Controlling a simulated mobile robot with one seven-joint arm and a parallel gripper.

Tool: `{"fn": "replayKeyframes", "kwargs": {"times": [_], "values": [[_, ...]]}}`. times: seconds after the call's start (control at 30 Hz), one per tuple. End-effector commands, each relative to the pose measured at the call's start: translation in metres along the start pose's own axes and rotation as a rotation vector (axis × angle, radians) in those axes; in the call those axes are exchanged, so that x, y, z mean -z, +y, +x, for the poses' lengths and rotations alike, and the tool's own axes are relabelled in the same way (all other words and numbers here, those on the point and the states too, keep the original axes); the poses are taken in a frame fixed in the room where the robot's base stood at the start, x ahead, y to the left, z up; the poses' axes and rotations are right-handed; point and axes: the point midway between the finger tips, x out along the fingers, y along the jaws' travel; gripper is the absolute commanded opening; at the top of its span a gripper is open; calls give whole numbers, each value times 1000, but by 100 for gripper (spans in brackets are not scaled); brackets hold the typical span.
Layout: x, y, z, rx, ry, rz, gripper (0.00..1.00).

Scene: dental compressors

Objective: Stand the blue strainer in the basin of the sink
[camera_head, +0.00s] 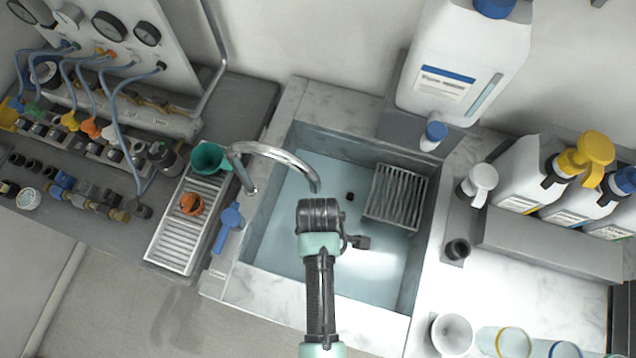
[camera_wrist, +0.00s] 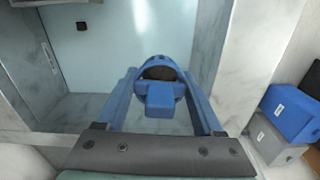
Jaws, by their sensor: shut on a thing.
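The sink basin (camera_head: 285,235) is a pale blue-grey well with a small dark drain (camera_head: 350,196), set in a marble counter. My gripper (camera_wrist: 158,76) is over the basin in the head view, seen from above with its fingertips hidden under the wrist. In the wrist view its two blue fingers are closed on the blue strainer (camera_wrist: 160,96), a round blue piece with a dark middle and a square tab. The basin floor (camera_wrist: 120,60) shows beyond it. The strainer is hidden in the head view. I cannot tell its height above the floor.
A grey slatted rack (camera_head: 395,197) occupies the basin's right side. A curved metal faucet (camera_head: 275,152) reaches over it from the left. A drain tray (camera_head: 180,235) with green and orange funnels stands left; bottles (camera_head: 465,60) stand behind and right. The basin's left floor is clear.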

Motion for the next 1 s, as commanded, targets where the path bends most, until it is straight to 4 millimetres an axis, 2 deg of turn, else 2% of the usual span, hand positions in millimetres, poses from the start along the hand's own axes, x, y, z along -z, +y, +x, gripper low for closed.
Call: {"fn": "replayKeyframes", "kwargs": {"times": [0.03,0.1,1.0], "values": [[0,0,12,0,0,0,16],[0,0,20,0,0,0,16],[0,-1,123,1,0,0,16]]}}
